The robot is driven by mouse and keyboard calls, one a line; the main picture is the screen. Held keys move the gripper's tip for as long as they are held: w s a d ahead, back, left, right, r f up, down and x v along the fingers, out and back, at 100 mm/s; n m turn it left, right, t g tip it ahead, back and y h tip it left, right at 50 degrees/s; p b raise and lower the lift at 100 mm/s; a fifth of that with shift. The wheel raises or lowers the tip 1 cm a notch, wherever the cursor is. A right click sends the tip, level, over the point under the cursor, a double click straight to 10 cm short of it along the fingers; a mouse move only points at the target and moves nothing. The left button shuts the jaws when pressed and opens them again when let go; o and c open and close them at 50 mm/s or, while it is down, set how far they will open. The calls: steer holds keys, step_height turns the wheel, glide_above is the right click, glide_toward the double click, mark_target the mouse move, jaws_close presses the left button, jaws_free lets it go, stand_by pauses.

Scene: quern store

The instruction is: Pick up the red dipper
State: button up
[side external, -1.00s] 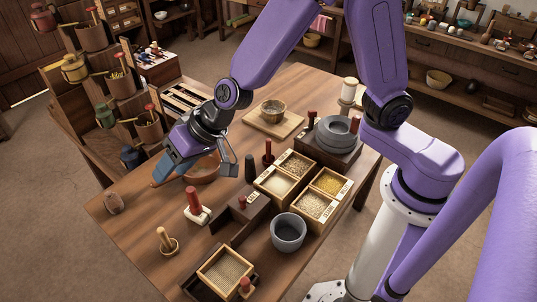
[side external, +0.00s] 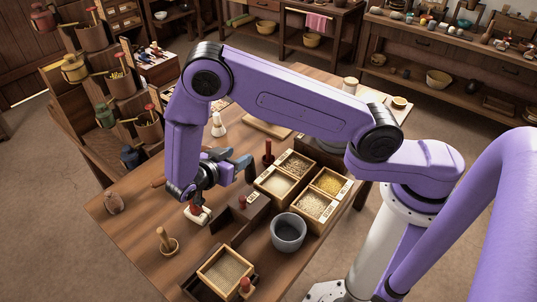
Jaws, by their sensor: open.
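Several upright red-handled pieces stand on the table, and I cannot tell for sure which is the red dipper. One red-handled piece (side external: 268,152) stands just left of the grain boxes. Another, the red-handled piece on a white base (side external: 195,210), stands partly hidden below my wrist. Small red knobs show in the dark tray (side external: 242,201) and beside the front box (side external: 245,285). My gripper (side external: 236,158) is open and empty over the table, its fingers pointing right towards the first red-handled piece, apart from it. A reddish-brown bowl is mostly hidden behind my arm.
Grain boxes (side external: 313,205) stand right of my gripper, with a grey pot (side external: 288,232) in front. A dark peg (side external: 249,171) stands close to the fingers. A wooden pestle (side external: 166,240) is at front left. The left front of the wooden table (side external: 130,225) is mostly clear.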

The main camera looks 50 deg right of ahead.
glide_toward(267, 143)
steer(key=w+d, duration=0.1)
steer(key=d, duration=0.3)
steer(key=shift+w+d+f, duration=0.1)
steer(key=shift+d+f, duration=0.75)
steer(key=shift+d, duration=0.3)
steer(key=shift+w+d+f, duration=0.1)
steer(key=shift+d+f, duration=0.75)
steer(key=shift+d, duration=0.25)
jaws_close()
